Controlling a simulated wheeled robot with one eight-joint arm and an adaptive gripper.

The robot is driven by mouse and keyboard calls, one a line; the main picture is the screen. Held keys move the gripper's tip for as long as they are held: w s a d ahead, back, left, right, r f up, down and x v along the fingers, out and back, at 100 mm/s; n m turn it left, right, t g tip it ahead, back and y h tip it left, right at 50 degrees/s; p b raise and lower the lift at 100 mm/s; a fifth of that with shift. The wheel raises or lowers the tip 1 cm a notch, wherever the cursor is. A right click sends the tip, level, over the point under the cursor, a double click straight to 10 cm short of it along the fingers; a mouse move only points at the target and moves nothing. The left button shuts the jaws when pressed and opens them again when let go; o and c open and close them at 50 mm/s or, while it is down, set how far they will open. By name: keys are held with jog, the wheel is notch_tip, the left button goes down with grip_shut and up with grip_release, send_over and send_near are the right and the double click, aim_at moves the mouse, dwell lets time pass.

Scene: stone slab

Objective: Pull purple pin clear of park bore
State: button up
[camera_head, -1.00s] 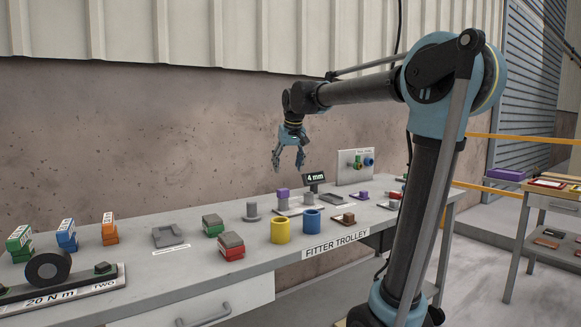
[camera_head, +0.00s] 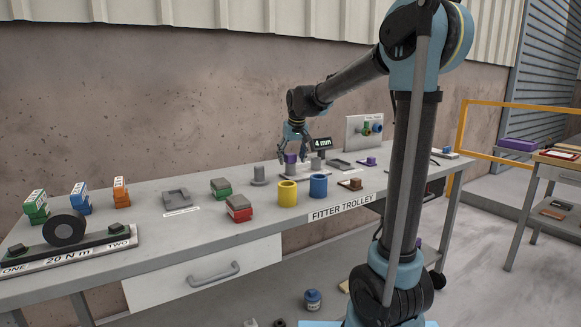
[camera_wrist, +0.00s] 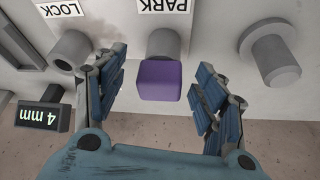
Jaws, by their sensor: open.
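The purple pin (camera_wrist: 160,82) shows its square purple head in the wrist view, in the grey bore (camera_wrist: 164,43) under the PARK label (camera_wrist: 165,5). My gripper (camera_wrist: 158,92) is open, with one blue-padded finger on each side of the purple head and a gap visible on both sides. In the head view my gripper (camera_head: 294,146) is low over the trolley, right at the purple pin (camera_head: 291,158). The pin's shank is hidden inside the bore.
A grey bore (camera_wrist: 72,50) by the LOCK label is left of the pin in the wrist view. A grey flanged peg (camera_wrist: 272,58) stands right. A 4 mm display (camera_wrist: 40,117) is nearby. Yellow (camera_head: 288,194) and blue (camera_head: 318,186) cylinders stand in front on the trolley.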

aim_at(291, 163)
jog(key=shift+x, duration=2.05)
jog(key=c, duration=1.3)
